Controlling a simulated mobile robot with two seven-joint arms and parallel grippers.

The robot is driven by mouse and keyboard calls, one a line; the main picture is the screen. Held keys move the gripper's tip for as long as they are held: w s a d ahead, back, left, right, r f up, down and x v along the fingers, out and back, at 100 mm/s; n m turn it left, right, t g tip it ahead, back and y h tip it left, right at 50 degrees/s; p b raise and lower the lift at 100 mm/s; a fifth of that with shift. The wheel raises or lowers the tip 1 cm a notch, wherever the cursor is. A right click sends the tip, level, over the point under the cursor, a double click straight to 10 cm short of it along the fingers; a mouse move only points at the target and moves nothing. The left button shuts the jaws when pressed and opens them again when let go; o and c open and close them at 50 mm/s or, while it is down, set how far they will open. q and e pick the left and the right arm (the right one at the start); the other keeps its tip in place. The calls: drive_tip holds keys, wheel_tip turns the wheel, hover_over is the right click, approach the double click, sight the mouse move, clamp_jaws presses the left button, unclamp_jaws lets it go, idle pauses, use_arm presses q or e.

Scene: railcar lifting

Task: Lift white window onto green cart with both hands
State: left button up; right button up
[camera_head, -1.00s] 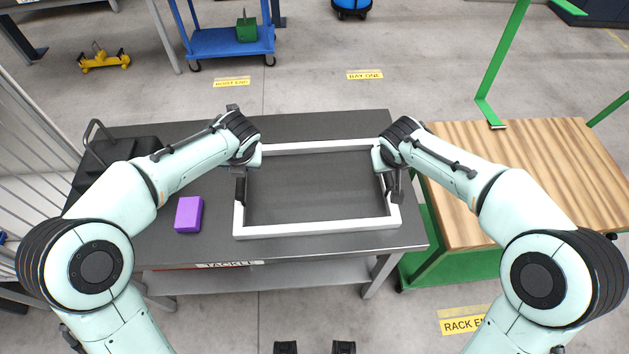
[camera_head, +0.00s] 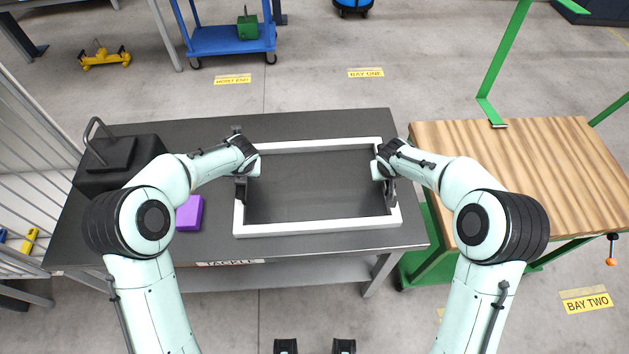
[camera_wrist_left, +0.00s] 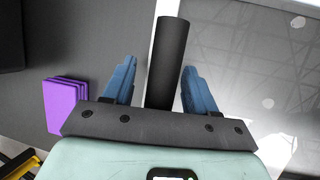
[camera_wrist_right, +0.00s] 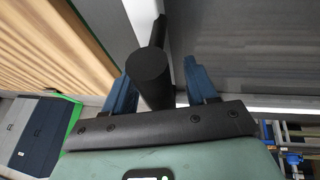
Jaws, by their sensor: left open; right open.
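The white window (camera_head: 318,229), a rectangular frame with a pane, lies flat on the dark table. A black handle stands at each short side. My left gripper (camera_head: 240,186) is at the left side; in the left wrist view its open blue fingers (camera_wrist_left: 158,85) stand on either side of the left black handle (camera_wrist_left: 169,55). My right gripper (camera_head: 388,186) is at the right side; in the right wrist view its open fingers (camera_wrist_right: 160,88) straddle the right black handle (camera_wrist_right: 149,75). Contact cannot be told. The green cart (camera_head: 560,180) with a wooden top stands right of the table.
A purple block (camera_head: 190,213) and a black case (camera_head: 115,165) are on the table (camera_head: 330,124) to the left. Green posts (camera_head: 505,62) rise from the cart. The cart's wooden top is clear. A blue cart (camera_head: 225,42) stands behind.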

use_arm(q)
clamp_jaws()
use_arm(e)
clamp_jaws()
idle(1.2)
